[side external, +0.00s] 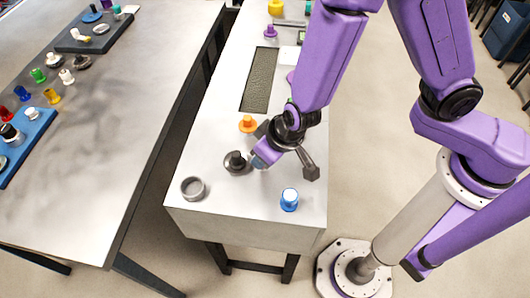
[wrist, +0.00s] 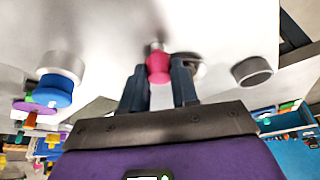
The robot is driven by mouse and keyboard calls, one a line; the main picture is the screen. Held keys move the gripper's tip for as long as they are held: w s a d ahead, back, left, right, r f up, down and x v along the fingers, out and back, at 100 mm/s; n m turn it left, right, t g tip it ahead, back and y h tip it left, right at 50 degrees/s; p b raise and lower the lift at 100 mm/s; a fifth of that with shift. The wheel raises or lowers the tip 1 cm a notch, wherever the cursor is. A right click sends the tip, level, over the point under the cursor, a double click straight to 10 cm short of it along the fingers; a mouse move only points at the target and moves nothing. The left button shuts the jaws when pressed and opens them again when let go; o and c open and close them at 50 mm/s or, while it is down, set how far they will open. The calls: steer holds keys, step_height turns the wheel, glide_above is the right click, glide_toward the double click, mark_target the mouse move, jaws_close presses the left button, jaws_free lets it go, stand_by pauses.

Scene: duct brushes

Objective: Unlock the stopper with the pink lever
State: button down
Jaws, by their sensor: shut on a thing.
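The pink lever (wrist: 158,68) is a rounded pink knob on a short grey stem, seen in the wrist view. My gripper (wrist: 158,88) is shut on it, with one dark finger on each side. In the side external view my gripper (side external: 260,159) reaches low over the bench, right beside a dark round fitting (side external: 236,161), which looks like the stopper. The pink part is hidden from that side by my gripper. In the wrist view the stopper's base is mostly hidden behind the lever and fingers, so its lock position cannot be told.
On the white bench (side external: 225,205), a grey ring (side external: 193,188) stands at the front left and a blue-and-white knob (side external: 289,199) at the front right. An orange knob (side external: 248,124) is just behind my gripper. A dark recessed panel (side external: 259,80) lies farther back.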

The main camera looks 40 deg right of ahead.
steer(key=shift+m+h, duration=0.4)
steer(key=shift+m, duration=0.5)
steer(key=c, duration=0.9)
jaws_free()
steer(key=shift+o, duration=0.2)
steer(key=shift+r, duration=0.1)
steer(key=v, duration=1.7)
steer(key=shift+s, duration=0.15)
steer(key=shift+a, duration=0.1)
